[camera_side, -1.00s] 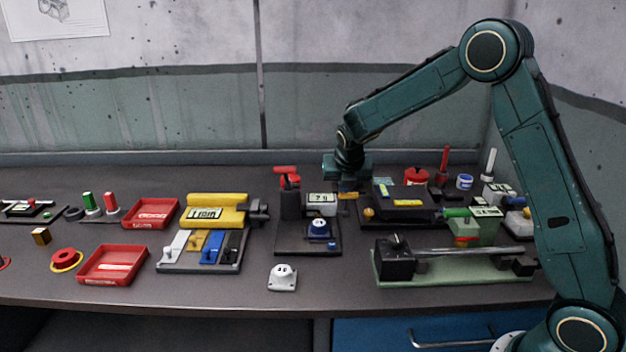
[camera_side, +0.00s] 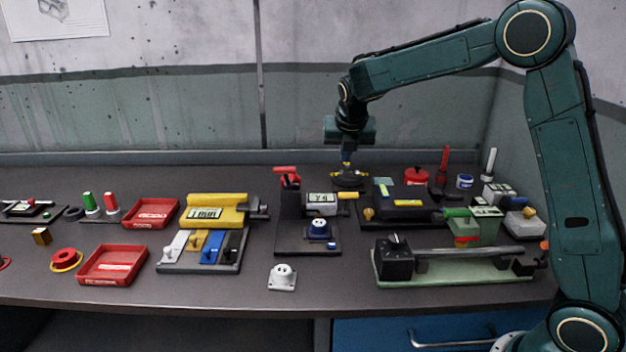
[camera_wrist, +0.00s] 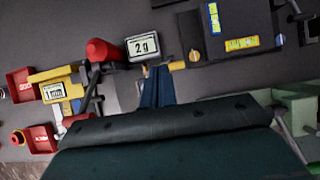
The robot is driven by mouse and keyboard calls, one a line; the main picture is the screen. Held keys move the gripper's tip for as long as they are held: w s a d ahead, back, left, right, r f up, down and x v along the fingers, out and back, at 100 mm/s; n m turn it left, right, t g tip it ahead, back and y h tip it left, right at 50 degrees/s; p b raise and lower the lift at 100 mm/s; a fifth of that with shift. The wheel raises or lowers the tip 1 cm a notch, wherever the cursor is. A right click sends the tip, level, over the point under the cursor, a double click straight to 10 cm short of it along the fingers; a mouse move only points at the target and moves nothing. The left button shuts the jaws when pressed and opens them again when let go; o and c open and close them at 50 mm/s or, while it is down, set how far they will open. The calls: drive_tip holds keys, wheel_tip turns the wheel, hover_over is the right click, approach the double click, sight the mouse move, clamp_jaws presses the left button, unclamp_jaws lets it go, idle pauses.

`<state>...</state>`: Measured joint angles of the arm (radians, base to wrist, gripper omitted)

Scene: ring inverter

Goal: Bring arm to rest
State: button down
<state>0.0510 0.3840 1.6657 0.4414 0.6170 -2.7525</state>
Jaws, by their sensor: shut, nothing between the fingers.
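My gripper (camera_side: 347,166) hangs pointing down from my wrist, in the back middle-right of the bench in the side view. Its fingers are together with nothing between them. In the wrist view my gripper's narrow blue fingers (camera_wrist: 156,84) show above the large dark gripper body, which hides the lower part of that picture.
A press-like unit with a red handle (camera_side: 286,171) and small display (camera_side: 321,198) stands left of my gripper. A black box (camera_side: 405,205) stands to the right. A green-based fixture (camera_side: 450,268) is in front. Red trays (camera_side: 113,266) lie left. Air above the bench is clear.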

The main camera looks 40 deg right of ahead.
drive_tip(key=s+a+r+m+t+y, duration=0.1)
drive_tip(key=s+a+r+m, duration=0.25)
drive_tip(key=s+m, duration=0.35)
drive_tip(key=s+a+r+m+y, duration=0.1)
drive_tip(key=s+a+r+m, duration=0.25)
drive_tip(key=s+m, duration=0.4)
drive_tip(key=s+a+f+m+y, duration=0.1)
drive_tip(key=s+a+m, duration=0.1)
drive_tip(key=s+m, duration=0.4)
drive_tip(key=s+a+f+m+y, duration=0.1)
drive_tip(key=s+a+m, duration=0.2)
drive_tip(key=s, duration=1.1)
drive_tip(key=m, duration=0.3)
drive_tip(key=shift+a+f, duration=0.15)
drive_tip(key=shift+f, duration=0.25)
